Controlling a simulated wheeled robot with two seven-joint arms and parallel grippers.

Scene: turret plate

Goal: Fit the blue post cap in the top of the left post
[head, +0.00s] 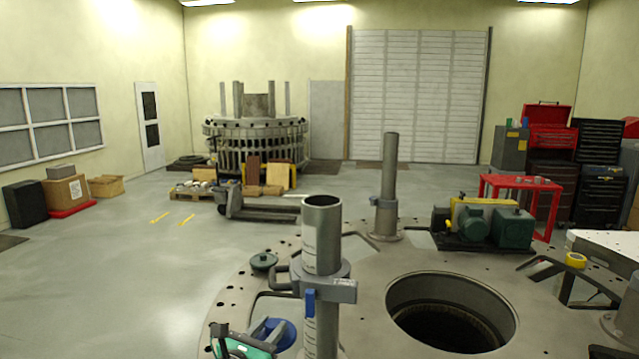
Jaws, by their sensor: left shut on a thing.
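The left post (322,245) is a grey upright tube in the foreground with an open, empty top. A grey clamp collar with a small blue piece sits around it. The blue post cap (274,332) is a round blue piece low at the bottom of the view, left of the post's foot. My left gripper (256,340), with black and teal parts, is shut on the cap, below and left of the post's top and apart from it. The picture's lower edge cuts off part of the gripper, and its fingers partly hide the cap. My right gripper cannot be made out.
A second post (388,185) stands farther back. The round plate (365,290) has a large open hole (450,312) right of the left post. A green pump (485,225) stands at the back right.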

